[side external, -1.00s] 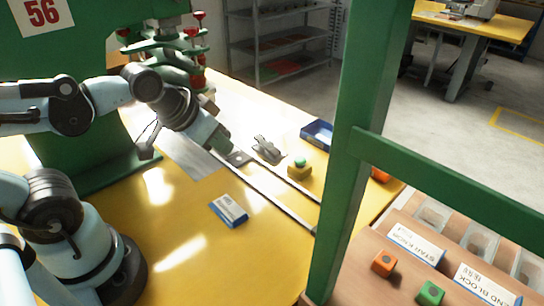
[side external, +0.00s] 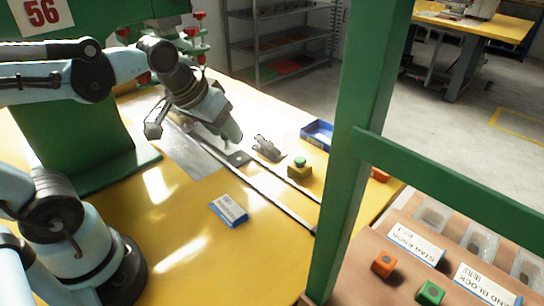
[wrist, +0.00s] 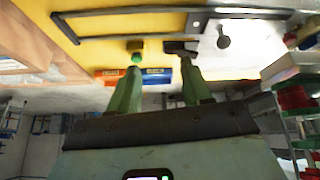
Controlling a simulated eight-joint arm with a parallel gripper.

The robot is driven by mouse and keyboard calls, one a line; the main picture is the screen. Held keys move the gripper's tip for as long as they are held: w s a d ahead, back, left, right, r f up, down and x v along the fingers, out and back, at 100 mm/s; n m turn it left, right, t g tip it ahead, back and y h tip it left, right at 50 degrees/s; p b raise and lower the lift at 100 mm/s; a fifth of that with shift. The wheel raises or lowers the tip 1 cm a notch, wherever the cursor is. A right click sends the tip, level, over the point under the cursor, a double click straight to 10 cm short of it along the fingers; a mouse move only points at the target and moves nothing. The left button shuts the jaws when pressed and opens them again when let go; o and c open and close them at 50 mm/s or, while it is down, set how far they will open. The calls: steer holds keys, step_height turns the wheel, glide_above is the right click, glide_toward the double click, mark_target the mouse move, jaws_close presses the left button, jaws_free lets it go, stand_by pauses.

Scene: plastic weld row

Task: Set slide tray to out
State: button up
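The slide tray appears as a pale silver plate (side external: 190,152) at the inner end of two straight rails (side external: 270,192) on the yellow table. In the wrist view the plate (wrist: 245,48) is at the upper right, with a dark keyhole-shaped mark, and the rails (wrist: 125,13) run to the left. A small dark block (side external: 238,158) sits at the plate's outer edge. My gripper (side external: 232,138) is above the plate near this block, apparently not touching it. In the wrist view my gripper (wrist: 161,66) has its two green fingers apart with nothing between them.
A metal clamp (side external: 267,149) and a yellow box with a green button (side external: 299,169) stand just beyond the rails. A blue bin (side external: 318,133) is behind them. A blue-white box (side external: 228,210) lies in front. A green post (side external: 350,150) stands at the right.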

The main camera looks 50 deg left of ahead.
steer(key=shift+o, duration=0.5)
steer(key=w+a+r+n+g, duration=0.3)
steer(key=w+a+n+g, duration=0.1)
steer(key=w+a+n, duration=0.1)
steer(key=shift+w+a+n, duration=0.35)
steer(key=shift+w+n, duration=0.35)
steer(key=shift+w, duration=0.15)
steer(key=w+a+f+n+g, duration=0.3)
steer(key=w+a+n+g, duration=0.15)
steer(key=a+n, duration=0.3)
steer(key=x, duration=1.1)
steer(key=shift+w+f, duration=0.15)
steer(key=shift+w, duration=0.25)
steer(key=shift+c, duration=0.4)
jaws_close()
